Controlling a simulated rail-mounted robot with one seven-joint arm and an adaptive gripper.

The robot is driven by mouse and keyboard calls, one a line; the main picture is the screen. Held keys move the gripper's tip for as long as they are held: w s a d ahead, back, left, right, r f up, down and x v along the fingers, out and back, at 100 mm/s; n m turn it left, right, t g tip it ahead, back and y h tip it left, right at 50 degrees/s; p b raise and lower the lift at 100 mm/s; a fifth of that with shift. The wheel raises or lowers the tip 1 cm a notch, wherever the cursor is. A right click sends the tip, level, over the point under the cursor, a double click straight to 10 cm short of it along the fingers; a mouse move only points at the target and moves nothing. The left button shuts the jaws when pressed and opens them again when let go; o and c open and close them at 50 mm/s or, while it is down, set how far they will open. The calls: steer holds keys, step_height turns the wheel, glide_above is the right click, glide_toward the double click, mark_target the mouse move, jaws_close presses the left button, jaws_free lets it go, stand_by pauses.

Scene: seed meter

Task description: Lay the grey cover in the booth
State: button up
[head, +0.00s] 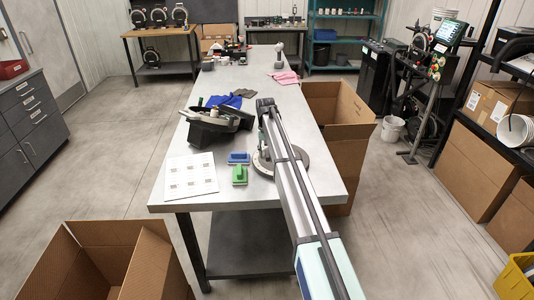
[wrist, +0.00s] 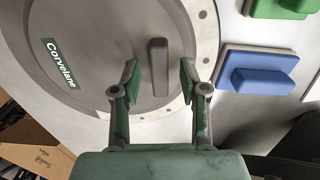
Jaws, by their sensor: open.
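The grey cover (wrist: 95,85) is a round disc with a green "Corvelane" label and a raised bar handle (wrist: 158,62). It fills much of the wrist view, within a paler ring with bolt holes. In the head view a grey round part (head: 324,167) lies on the table, partly hidden by my arm. My gripper (wrist: 158,78) is open in the wrist view, one finger on each side of the bar handle, with a gap on both sides. Its height above the handle is hard to tell. I cannot tell which thing is the booth.
A blue block (head: 238,158) and a green block (head: 240,175) sit left of the round part. A white sheet (head: 190,175), a black housing (head: 205,132) and a blue cloth (head: 225,101) are further left. Open cardboard boxes stand right (head: 352,150) and front left (head: 110,235).

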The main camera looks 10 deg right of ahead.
step_height(320, 180, up, 11)
steer(key=b, duration=0.2)
steer(key=shift+a+f+b, duration=0.15)
steer(key=shift+b, duration=0.25)
steer(key=shift+o, duration=1.3)
steer(key=shift+r, duration=0.6)
